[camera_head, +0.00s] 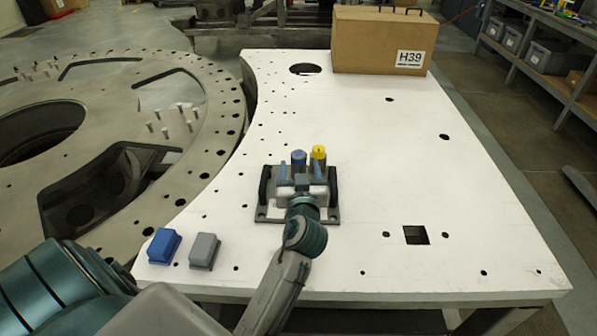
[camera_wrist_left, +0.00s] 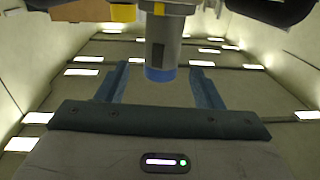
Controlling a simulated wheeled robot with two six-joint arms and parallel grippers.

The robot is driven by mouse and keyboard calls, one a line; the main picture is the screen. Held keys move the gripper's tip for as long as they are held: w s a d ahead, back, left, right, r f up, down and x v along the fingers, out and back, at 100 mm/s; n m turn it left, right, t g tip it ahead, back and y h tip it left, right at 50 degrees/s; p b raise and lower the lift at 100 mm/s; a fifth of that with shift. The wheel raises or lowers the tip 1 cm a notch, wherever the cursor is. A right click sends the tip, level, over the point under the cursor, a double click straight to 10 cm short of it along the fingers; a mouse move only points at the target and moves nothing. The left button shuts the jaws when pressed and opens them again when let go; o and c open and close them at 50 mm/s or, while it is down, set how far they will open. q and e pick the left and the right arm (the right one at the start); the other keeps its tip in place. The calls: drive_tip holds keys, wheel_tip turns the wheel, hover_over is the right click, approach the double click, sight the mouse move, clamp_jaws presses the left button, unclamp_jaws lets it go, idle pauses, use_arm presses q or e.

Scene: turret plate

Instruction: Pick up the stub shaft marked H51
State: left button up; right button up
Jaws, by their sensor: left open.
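A grey stub shaft with a blue top (camera_head: 298,157) and one with a yellow top (camera_head: 319,152) stand side by side at a dark holder (camera_head: 268,214) on the white plate. I cannot read H51 on either. My left gripper (camera_head: 301,173) is open in front of them, its pale blue fingers apart. In the left wrist view, a grey cylinder with a blue end band (camera_wrist_left: 159,60) shows between the open fingers, with a gap on each side. A yellow end (camera_wrist_left: 123,12) shows at the top. My right gripper is not in view.
A cardboard box labelled H39 (camera_head: 380,42) stands at the plate's far end. A blue block (camera_head: 164,246) and a grey block (camera_head: 204,251) lie near its front left. The white plate (camera_head: 430,175) has holes and is clear on the right. A large metal ring (camera_head: 215,110) lies left.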

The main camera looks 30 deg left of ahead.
sight(299, 153)
use_arm(q)
drive_tip(key=shift+w+a, duration=0.25)
drive_tip(key=shift+w, duration=0.1)
drive_tip(key=shift+w+a, duration=0.15)
drive_tip(key=shift+w, duration=0.1)
drive_tip(key=shift+w+a+r+p, duration=0.35)
drive_tip(key=shift+w+a+p, duration=0.3)
drive_tip(key=shift+w+p, duration=0.15)
drive_tip(key=shift+f+x, duration=0.2)
drive_tip(key=shift+x, duration=0.9)
drive_tip(key=shift+w+a+f, duration=0.15)
drive_tip(key=shift+w+a, duration=0.05)
drive_tip(key=shift+a, duration=0.05)
drive_tip(key=shift+s+d, duration=0.1)
drive_tip(key=shift+c, duration=0.9)
clamp_jaws()
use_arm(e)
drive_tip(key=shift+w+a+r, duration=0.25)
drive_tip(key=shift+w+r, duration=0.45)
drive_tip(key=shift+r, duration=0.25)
